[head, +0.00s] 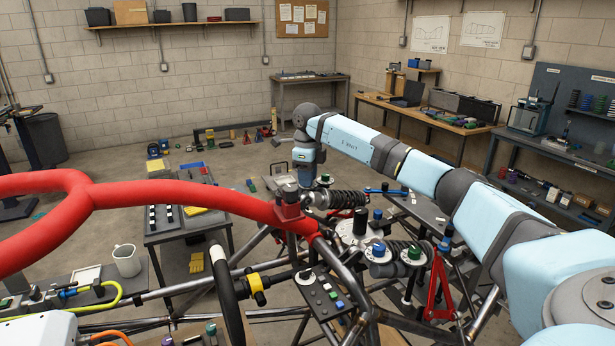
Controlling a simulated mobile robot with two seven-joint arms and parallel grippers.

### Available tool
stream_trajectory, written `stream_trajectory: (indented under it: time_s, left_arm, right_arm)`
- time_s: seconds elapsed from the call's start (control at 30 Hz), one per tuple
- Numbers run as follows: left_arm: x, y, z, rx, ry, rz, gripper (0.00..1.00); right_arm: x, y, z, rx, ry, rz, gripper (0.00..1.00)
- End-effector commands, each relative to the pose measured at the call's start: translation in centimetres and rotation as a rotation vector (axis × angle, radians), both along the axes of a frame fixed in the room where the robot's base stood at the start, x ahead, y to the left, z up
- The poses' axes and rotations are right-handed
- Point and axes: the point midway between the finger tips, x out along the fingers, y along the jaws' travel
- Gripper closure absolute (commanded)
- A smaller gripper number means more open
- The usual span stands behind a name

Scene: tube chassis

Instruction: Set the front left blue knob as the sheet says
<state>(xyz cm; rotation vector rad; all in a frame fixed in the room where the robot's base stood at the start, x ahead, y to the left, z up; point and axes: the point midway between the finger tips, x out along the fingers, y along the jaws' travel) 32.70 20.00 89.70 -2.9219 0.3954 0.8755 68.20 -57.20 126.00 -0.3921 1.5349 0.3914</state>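A blue knob (378,249) tops a pale cylinder at the near end of a dark coil-over shock on the tube chassis. A green knob (413,253) sits right beside it. Another blue-topped post (377,214) stands farther back. My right gripper (305,183) points down near the chassis's far left shock (335,199), up and left of the near blue knob and apart from it. Its fingertips are small and partly hidden, so its opening is unclear. My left gripper is out of view.
A thick red tube (180,193) crosses the left and middle foreground. A steering wheel (226,290) and small switch panel (323,295) stand left of the knobs. A white mug (127,260) is on the left bench. Papers (430,34) hang on the back wall.

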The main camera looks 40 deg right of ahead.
Motion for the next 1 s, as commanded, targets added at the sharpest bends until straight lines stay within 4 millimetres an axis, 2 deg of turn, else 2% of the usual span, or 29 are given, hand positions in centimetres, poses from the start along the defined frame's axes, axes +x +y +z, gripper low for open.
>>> stream_trajectory:
  time_s: [0.37,1.0]
  left_arm:
    - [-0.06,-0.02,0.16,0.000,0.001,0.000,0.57]
    - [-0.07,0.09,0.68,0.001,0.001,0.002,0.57]
  right_arm:
    - [0.01,0.04,0.08,0.001,0.001,0.087,0.97]
    - [0.00,0.09,0.06,0.000,-0.001,0.555,0.97]
